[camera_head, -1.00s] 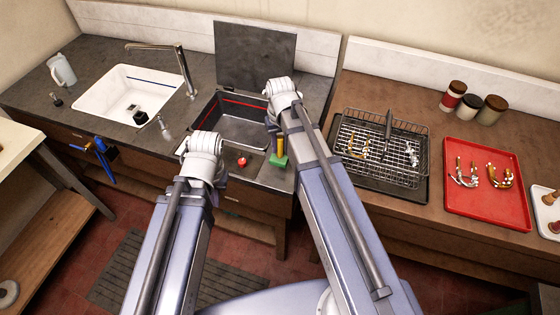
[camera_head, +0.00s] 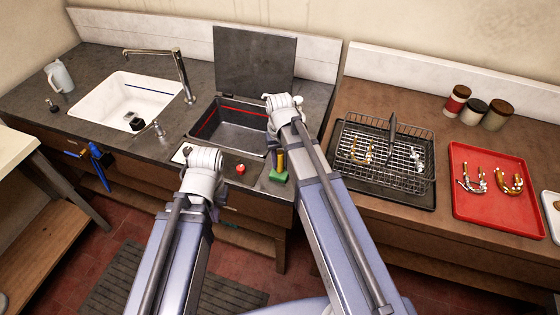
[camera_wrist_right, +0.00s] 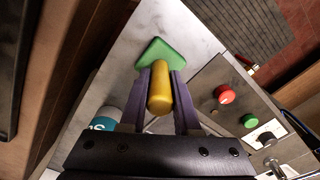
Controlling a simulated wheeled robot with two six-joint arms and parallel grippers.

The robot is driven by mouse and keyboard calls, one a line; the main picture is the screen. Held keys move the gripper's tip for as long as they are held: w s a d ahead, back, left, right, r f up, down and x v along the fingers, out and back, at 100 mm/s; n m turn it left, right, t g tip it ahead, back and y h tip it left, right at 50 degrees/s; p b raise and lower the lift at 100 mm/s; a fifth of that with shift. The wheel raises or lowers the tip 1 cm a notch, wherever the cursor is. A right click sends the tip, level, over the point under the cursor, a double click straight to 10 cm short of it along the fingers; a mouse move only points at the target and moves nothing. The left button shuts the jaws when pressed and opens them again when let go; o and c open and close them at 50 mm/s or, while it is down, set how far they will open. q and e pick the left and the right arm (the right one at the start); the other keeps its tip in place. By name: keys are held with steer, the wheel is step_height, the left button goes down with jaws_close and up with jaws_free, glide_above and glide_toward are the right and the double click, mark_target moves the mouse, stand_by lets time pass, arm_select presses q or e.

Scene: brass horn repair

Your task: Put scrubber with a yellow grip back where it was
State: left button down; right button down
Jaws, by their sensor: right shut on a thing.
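The scrubber has an upright yellow grip and a green pad (camera_head: 279,176); it is at the right end of the grey sink counter, near its front edge. In the right wrist view the yellow grip (camera_wrist_right: 160,92) is between the two dark fingers of my right gripper (camera_wrist_right: 160,88), which is shut on it. The green pad (camera_wrist_right: 158,52) shows beyond the fingers. I cannot tell whether the pad touches the counter. My left arm's wrist (camera_head: 203,160) is over the counter's front edge; its fingers are hidden, and no held thing shows.
A sunken basin (camera_head: 235,135) with a raised lid (camera_head: 254,62) lies behind the scrubber. A red button (camera_head: 240,169) is left of it. A teal container (camera_wrist_right: 104,118) is close to the fingers. To the right are a wire basket (camera_head: 390,150) and a red tray (camera_head: 490,208).

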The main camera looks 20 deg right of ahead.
steer(key=c, duration=0.6)
jaws_free()
steer(key=shift+f, duration=0.1)
steer(key=shift+c, duration=0.2)
step_height(320, 180, up, 12)
steer(key=p, duration=1.2)
steer(key=shift+r, duration=0.2)
steer(key=s+a+n+h, duration=0.1)
steer(key=s+a+n, duration=0.2)
steer(key=s+a, duration=0.7)
steer(key=s, duration=0.4)
steer(key=shift+a+n, duration=0.25)
steer(key=shift+n, duration=0.05)
steer(key=shift+s, duration=0.1)
